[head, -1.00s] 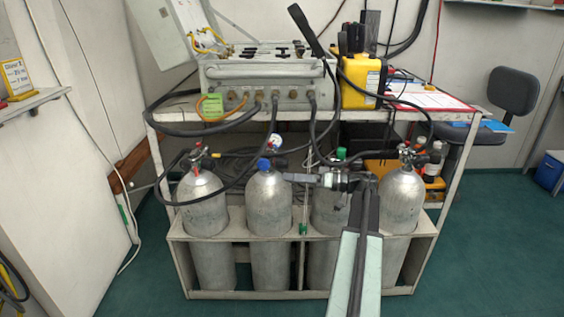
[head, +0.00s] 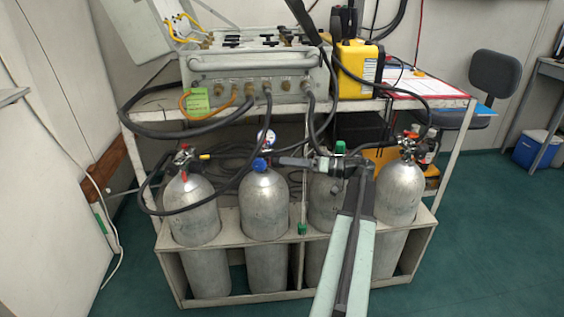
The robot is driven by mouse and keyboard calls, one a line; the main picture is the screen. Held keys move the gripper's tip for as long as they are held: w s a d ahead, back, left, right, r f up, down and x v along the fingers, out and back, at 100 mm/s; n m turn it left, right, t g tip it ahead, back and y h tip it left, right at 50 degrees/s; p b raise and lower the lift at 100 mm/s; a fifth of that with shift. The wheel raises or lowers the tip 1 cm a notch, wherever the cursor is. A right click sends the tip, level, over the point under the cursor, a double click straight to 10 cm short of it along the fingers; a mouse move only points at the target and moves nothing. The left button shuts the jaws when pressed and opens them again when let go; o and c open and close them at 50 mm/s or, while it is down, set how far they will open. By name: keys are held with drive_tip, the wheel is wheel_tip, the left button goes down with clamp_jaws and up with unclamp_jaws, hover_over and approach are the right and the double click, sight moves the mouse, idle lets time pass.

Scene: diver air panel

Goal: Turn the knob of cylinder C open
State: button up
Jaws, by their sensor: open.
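Several silver cylinders stand in a row in a rack. No letters are readable on them. The third from the left (head: 323,203) has a green knob (head: 340,147) on top and is partly hidden by my arm. The second cylinder (head: 264,206) has a blue knob (head: 260,164). My gripper (head: 288,162) is open and points left, in front of the third cylinder's valve, its tips near the blue knob. I cannot tell whether it touches anything. The green knob shows above my wrist, outside the jaws.
The left cylinder (head: 191,210) and right cylinder (head: 399,192) have red-marked valves. Black hoses (head: 170,213) loop around the valves. The rack (head: 221,301) encloses the cylinders' lower parts. A shelf above holds the air panel (head: 258,66) and a yellow case (head: 359,68).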

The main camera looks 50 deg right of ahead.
drive_tip(key=shift+x, duration=1.35)
clamp_jaws()
drive_tip(key=shift+n, duration=0.3)
drive_tip(key=n, duration=0.3)
drive_tip(key=shift+s+n+y+b, duration=0.1)
drive_tip(key=shift+n+y+b, duration=0.25)
drive_tip(key=shift+n, duration=1.75)
drive_tip(key=shift+a, duration=0.1)
unclamp_jaws()
